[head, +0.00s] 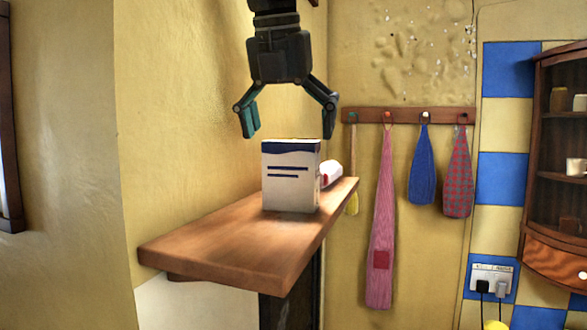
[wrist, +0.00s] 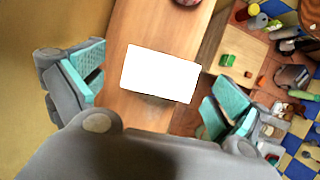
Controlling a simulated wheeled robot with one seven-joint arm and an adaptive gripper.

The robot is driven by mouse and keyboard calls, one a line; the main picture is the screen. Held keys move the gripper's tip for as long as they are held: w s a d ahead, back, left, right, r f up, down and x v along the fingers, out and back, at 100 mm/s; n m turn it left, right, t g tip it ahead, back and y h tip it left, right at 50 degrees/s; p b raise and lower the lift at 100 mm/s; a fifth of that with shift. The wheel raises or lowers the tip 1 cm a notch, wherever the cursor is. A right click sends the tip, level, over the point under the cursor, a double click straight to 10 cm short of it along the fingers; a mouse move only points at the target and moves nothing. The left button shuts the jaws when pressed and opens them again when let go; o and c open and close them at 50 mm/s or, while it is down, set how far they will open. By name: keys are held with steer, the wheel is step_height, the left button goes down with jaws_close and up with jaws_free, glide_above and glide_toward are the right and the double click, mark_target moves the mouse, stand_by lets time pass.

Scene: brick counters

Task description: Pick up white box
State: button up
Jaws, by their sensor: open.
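The white box (head: 290,178) stands upright on a wooden shelf (head: 230,240), with a dark blue band along its top and short dark lines on its front. My gripper (head: 288,125) is open and empty, pointing down just above the box in the head view, with its fingers spread wider than the box. In the wrist view the box's plain white top (wrist: 160,74) lies between the two teal finger pads of my gripper (wrist: 160,88), apart from both.
A white and pinkish item (head: 331,172) lies behind the box on the shelf. A yellow wall (head: 220,80) runs along the shelf's left side. Hanging cloths (head: 380,220) and a wooden cabinet (head: 562,130) are on the right. The shelf's front part is clear.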

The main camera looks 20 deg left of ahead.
mark_target(294, 163)
steer(key=shift+w+f, duration=0.25)
steer(key=shift+f, duration=0.2)
steer(key=shift+f+p, duration=0.35)
steer(key=shift+p, duration=0.3)
steer(key=p+x, duration=0.2)
steer(key=x, duration=0.1)
steer(key=shift+w+d+f, duration=0.15)
steer(key=shift+w+f, duration=0.1)
steer(key=shift+f, duration=0.4)
steer(key=shift+c, duration=0.2)
steer(key=c, duration=0.9)
